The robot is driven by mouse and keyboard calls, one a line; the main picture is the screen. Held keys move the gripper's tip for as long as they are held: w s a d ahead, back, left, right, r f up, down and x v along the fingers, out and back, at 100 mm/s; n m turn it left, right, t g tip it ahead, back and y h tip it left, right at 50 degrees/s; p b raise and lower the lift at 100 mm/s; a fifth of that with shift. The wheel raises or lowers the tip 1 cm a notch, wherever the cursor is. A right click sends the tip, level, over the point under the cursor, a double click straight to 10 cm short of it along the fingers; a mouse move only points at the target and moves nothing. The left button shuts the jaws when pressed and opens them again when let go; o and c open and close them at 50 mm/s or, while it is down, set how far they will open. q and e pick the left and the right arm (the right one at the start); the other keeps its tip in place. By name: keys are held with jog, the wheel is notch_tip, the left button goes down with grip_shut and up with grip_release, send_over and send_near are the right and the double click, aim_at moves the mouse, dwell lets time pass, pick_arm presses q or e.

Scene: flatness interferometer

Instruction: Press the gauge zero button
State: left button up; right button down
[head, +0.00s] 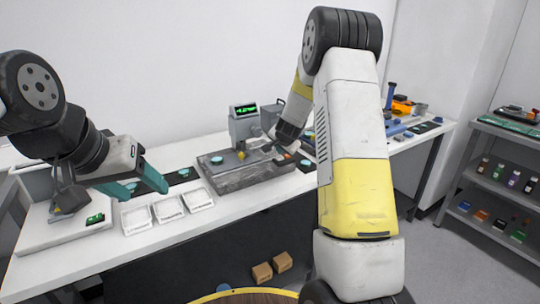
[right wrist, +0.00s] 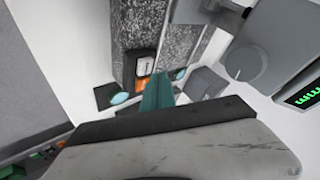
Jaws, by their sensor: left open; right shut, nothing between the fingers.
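The gauge (head: 243,125) is a grey unit with a green-lit display (head: 245,109) on top, behind the granite base (head: 240,182) on the bench. Its display also shows at the right edge of the right wrist view (right wrist: 303,95), beside a round grey part (right wrist: 244,63). I cannot make out the zero button for certain. My right gripper is over the right part of the granite base in the head view; its teal fingers (right wrist: 158,93) are shut and empty. My left gripper (head: 147,192) is open and empty above the left of the bench.
Several white trays (head: 169,209) line the bench front, left of the granite base. A white plate with a small green display (head: 95,218) lies at far left. Blue and orange items (head: 402,105) are at the bench's right end. A grey shelf (head: 500,134) stands at right.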

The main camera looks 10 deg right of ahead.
aim_at(280, 158)
jog(key=shift+f, duration=0.1)
jog(key=shift+f, duration=0.35)
jog(key=shift+f, duration=0.45)
dwell(0.7)
jog(key=shift+r, duration=0.9)
jog(key=shift+r, duration=2.5)
